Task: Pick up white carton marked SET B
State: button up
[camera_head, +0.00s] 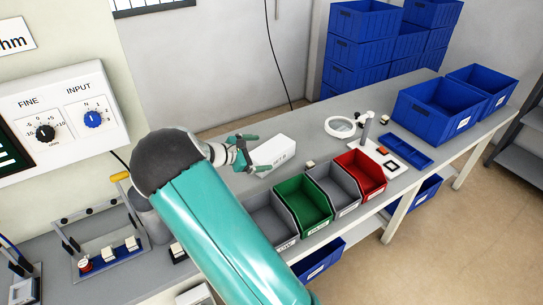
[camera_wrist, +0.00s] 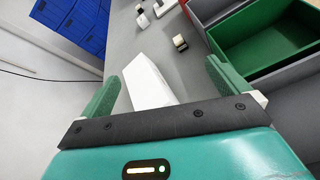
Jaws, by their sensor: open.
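The white carton (camera_head: 273,151) lies on the grey bench, with dark lettering on its front side that looks like SET B. My gripper (camera_head: 250,152) is at the carton's left end, its two green fingers apart. In the wrist view the white carton (camera_wrist: 147,80) lies between the open fingers of my gripper (camera_wrist: 160,85), closer to the left finger. Its near end is hidden behind the gripper's dark front edge. I cannot tell whether either finger touches it.
Grey, green (camera_head: 302,201) and red (camera_head: 360,175) bins line the bench's front edge, right of the carton. A ring-shaped magnifier (camera_head: 341,127) stands farther right. Blue crates (camera_head: 440,105) sit at the far end. The bench (camera_head: 300,127) behind the carton is clear.

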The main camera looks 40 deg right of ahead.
jog(key=w+f+n+t+h, duration=0.4)
jog(key=w+f+n, duration=0.1)
jog(key=w+n, duration=0.25)
send_near(263, 159)
jog(key=shift+m, duration=0.25)
jog(key=w+d, duration=0.1)
jog(key=w+d+f, duration=0.2)
jog(key=d, duration=0.1)
jog(key=shift+w+f, duration=0.1)
jog(key=shift+f, duration=0.15)
jog(key=shift+d+f, duration=0.15)
jog(key=shift+d, duration=0.1)
jog(key=x, duration=0.7)
jog(key=shift+a, duration=0.1)
jog(key=shift+c, duration=0.4)
jog(key=c, duration=1.1)
